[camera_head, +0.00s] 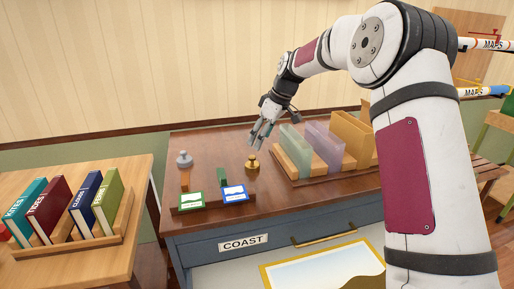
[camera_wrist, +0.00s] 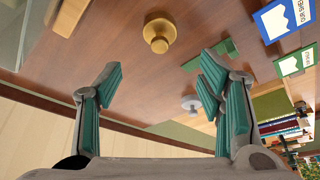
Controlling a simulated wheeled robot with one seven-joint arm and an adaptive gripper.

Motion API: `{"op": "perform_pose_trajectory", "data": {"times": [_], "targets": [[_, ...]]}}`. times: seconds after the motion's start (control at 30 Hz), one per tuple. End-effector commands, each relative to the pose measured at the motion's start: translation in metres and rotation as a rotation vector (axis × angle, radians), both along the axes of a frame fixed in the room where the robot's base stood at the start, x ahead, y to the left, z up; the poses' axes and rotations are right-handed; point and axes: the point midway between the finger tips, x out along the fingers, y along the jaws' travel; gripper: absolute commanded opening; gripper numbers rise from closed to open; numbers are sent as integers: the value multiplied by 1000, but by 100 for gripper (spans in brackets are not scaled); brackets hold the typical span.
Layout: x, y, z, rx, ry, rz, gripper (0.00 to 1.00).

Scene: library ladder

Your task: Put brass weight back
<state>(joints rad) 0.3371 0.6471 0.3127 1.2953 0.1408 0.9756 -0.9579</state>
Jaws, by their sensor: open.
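The brass weight (camera_head: 252,163) stands upright on the brown cabinet top, near the middle. It also shows in the wrist view (camera_wrist: 159,35), ahead of and between the fingers. My gripper (camera_head: 262,136) is open and empty, above the cabinet top and close to the brass weight, apart from it. In the wrist view my gripper (camera_wrist: 158,85) shows both green-padded fingers spread wide. A grey weight (camera_head: 184,160) stands to the left on the same top, also seen in the wrist view (camera_wrist: 191,103).
Green (camera_head: 191,201) and blue (camera_head: 234,193) cards stand at the front of the cabinet top. A wooden rack (camera_head: 290,180) with translucent folders stands right. The drawer labelled COAST (camera_head: 275,242) is below. A table with a book rack (camera_head: 75,247) stands left.

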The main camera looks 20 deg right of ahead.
Motion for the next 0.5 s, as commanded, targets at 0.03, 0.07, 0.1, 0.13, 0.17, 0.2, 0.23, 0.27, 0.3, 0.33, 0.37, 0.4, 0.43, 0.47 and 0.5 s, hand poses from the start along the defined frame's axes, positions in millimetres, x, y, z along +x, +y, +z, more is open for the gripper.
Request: {"op": "perform_pose_trajectory", "data": {"times": [0.03,0.07,0.1,0.13,0.17,0.2,0.23,0.27,0.3,0.33,0.37,0.4,0.43,0.47,0.5], "targets": [[-2,-2,7,0,-1,0,62],[-3,-3,10,0,-1,-1,62],[-3,-4,13,0,0,-1,62],[-4,-5,14,0,0,-1,62],[-5,-5,16,0,0,-1,62],[-5,-6,17,0,1,-1,62],[-6,-6,18,0,2,-1,62],[-6,-6,18,0,2,-1,62],[-6,-6,19,0,2,-1,62],[-6,-6,19,0,2,-1,62],[-7,-5,20,-1,2,-1,62],[-10,-4,23,-4,3,-3,62],[-13,-2,26,-8,5,-6,62],[-18,0,29,-12,9,-11,62],[-26,3,36,-20,13,-19,62]]}}
